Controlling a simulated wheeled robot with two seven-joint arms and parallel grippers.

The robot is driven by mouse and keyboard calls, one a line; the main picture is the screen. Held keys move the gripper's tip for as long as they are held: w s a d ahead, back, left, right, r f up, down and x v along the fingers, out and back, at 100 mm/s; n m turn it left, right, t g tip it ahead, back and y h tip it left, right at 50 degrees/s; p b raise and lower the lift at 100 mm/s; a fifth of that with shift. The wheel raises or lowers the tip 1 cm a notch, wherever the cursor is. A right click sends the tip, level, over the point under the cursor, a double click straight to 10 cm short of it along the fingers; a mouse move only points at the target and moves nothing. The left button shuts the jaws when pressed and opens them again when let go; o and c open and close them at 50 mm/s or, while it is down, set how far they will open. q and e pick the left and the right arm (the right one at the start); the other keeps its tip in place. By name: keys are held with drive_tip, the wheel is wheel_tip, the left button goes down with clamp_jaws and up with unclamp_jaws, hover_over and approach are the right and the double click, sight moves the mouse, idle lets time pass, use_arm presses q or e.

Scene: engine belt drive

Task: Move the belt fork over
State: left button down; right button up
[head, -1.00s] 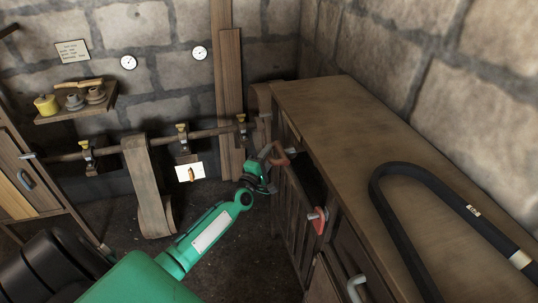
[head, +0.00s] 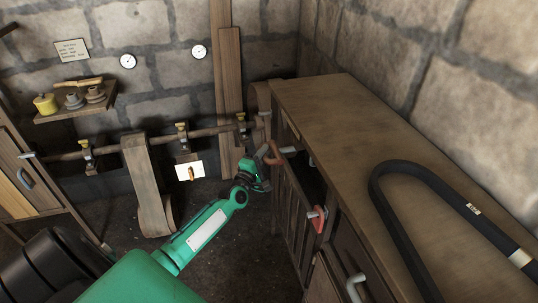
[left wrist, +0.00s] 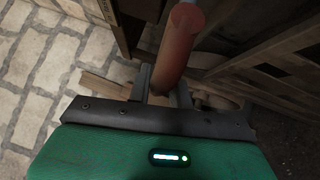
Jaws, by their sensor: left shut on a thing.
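My left gripper (head: 264,155) is at the front of the wooden bench, at its far left end. It is shut on a red-brown handle (head: 274,154), which I take to be the belt fork's. In the left wrist view the handle is a rounded rod (left wrist: 178,48) rising between the two fingers (left wrist: 164,88). The rest of the fork is largely hidden by the gripper and the dark slatted front. A wide belt (head: 147,190) hangs from the overhead-style shaft (head: 108,146) to the left. My right gripper is out of view.
A second red handle (head: 319,220) sticks out of the bench front, nearer me. A white card (head: 190,171) hangs below the shaft. Dark floor is open below my arm.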

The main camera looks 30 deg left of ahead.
use_arm(q)
drive_tip(key=s+a+b, duration=0.1)
drive_tip(key=s+a, duration=0.4)
drive_tip(key=s, duration=0.1)
drive_tip(key=shift+a+f, duration=0.1)
drive_tip(key=c, duration=1.5)
unclamp_jaws()
drive_tip(key=shift+s, duration=0.1)
drive_tip(key=shift+o, duration=1.1)
drive_tip(key=shift+s+a, duration=0.15)
drive_tip(key=shift+a, duration=0.05)
drive_tip(key=shift+d, duration=0.1)
